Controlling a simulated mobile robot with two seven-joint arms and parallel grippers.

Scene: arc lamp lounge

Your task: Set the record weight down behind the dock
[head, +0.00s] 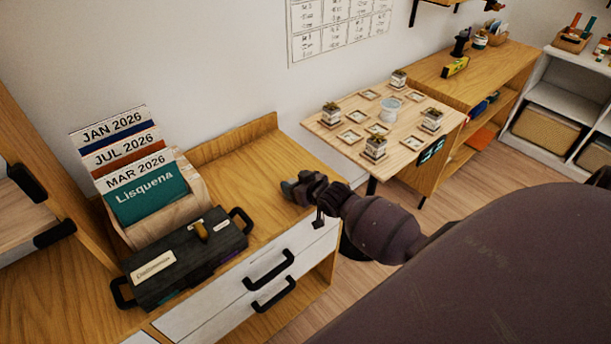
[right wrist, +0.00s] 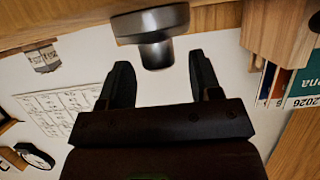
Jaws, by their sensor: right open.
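The record weight (right wrist: 155,34), a dark grey disc with a narrower knob, stands on the wooden top in the right wrist view, which looks upside down. My right gripper (right wrist: 160,60) is open; its two black fingers are on either side of the knob, with gaps, and hold nothing. In the head view my right gripper (head: 303,188) is low over the right end of the wooden sideboard (head: 245,152), and I cannot clearly pick out the weight there. I cannot tell for sure which thing is the dock. My left gripper is not in view.
A wooden holder (head: 192,197) with upright cards, also in the right wrist view (right wrist: 264,36), stands left of the gripper. A black handled case (head: 187,262) is in front of it. A small table (head: 333,138) with potted plants stands to the right. The sideboard's back middle is bare.

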